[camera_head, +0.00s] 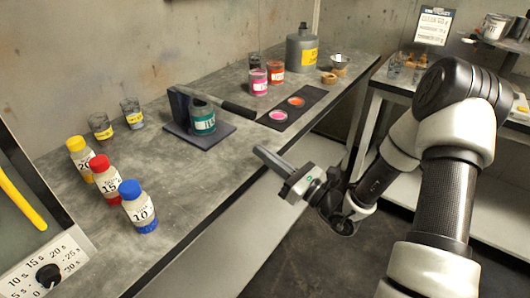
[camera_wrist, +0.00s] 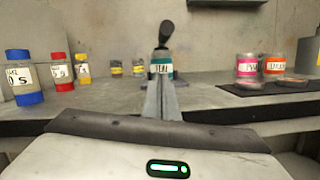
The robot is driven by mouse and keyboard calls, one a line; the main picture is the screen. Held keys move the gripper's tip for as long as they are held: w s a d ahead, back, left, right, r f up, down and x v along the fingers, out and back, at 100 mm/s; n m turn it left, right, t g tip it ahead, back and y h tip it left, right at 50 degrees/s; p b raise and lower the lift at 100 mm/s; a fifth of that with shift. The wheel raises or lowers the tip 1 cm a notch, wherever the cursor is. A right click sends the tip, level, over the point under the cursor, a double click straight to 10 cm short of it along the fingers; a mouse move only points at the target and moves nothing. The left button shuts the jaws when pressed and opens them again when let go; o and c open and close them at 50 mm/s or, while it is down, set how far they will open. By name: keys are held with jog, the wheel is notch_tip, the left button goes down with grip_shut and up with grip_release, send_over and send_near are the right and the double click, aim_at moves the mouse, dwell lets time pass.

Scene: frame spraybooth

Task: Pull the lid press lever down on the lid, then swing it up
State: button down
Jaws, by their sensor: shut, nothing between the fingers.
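The lid press (camera_head: 180,108) is a dark upright plate on a flat base on the bench. Its black lever (camera_head: 228,104) slopes gently down to the right from the plate, over a teal jar (camera_head: 204,122). In the wrist view the lever (camera_wrist: 166,32) points towards me, its knob above the teal jar (camera_wrist: 161,70). I cannot clearly tell whether the lever touches the jar's lid. My gripper (camera_head: 260,152) is shut and empty, in front of the bench edge and apart from the lever. Its fingers (camera_wrist: 160,98) cover the lower part of the jar in the wrist view.
Yellow, red and blue-capped bottles (camera_head: 139,207) stand left on the bench (camera_head: 110,240). Two small jars (camera_head: 132,113) stand behind. The front bench edge is clear.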

aim_at(254, 120)
jog(key=b+x, duration=0.1)
jog(key=x, duration=0.6)
jog(key=shift+a, duration=0.25)
jog(key=r, duration=0.3)
jog(key=shift+w+d, duration=0.15)
jog(key=shift+d, duration=0.2)
jog(key=shift+w+r, duration=0.15)
jog(key=shift+r, duration=0.4)
notch_tip(254, 120, up, 4)
jog(key=p, duration=0.4)
jog(key=shift+d, duration=0.1)
jog(key=shift+f, duration=0.25)
